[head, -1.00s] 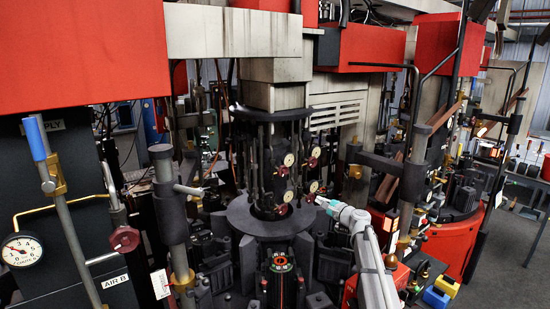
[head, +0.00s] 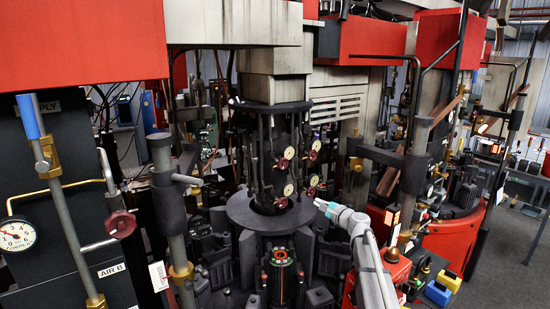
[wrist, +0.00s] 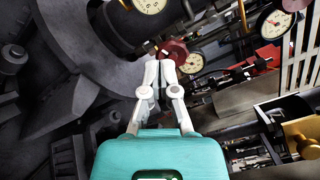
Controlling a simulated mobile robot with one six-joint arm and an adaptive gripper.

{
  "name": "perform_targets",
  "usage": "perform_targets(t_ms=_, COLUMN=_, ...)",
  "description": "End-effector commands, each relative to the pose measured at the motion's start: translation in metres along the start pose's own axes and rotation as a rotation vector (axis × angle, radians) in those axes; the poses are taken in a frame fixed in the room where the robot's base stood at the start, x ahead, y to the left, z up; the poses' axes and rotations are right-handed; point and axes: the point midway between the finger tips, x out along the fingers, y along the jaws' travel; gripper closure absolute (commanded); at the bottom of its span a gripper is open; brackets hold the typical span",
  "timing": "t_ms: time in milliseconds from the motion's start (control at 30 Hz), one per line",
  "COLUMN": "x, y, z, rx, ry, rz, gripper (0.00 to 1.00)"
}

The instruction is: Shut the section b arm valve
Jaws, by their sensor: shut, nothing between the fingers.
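My gripper (head: 321,204) is at the right side of the central dark column, with its white fingers pointing left toward it. In the wrist view the fingers (wrist: 160,72) are together and empty. A dark red round valve knob (wrist: 173,51) is just beyond the fingertips; I cannot tell whether they touch it. In the head view, several red knobs with white dial gauges sit on the column, one knob (head: 311,191) just above and left of the fingertips. No label shows which one belongs to section b.
White gauges (wrist: 192,63) and dark pipes crowd around the fingers. A wide dark round plate (head: 238,212) surrounds the column base. At the left, a panel marked AIR B carries another red knob (head: 120,224) and a gauge (head: 17,235). Grey floor is open at far right.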

Motion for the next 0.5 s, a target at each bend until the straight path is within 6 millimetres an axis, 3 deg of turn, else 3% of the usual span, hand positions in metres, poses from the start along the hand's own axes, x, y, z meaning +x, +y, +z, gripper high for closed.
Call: perform_targets(t_ms=500, x=0.016, y=-0.001, z=-0.001, rx=0.0, ry=0.0, rz=0.0, gripper=1.0)
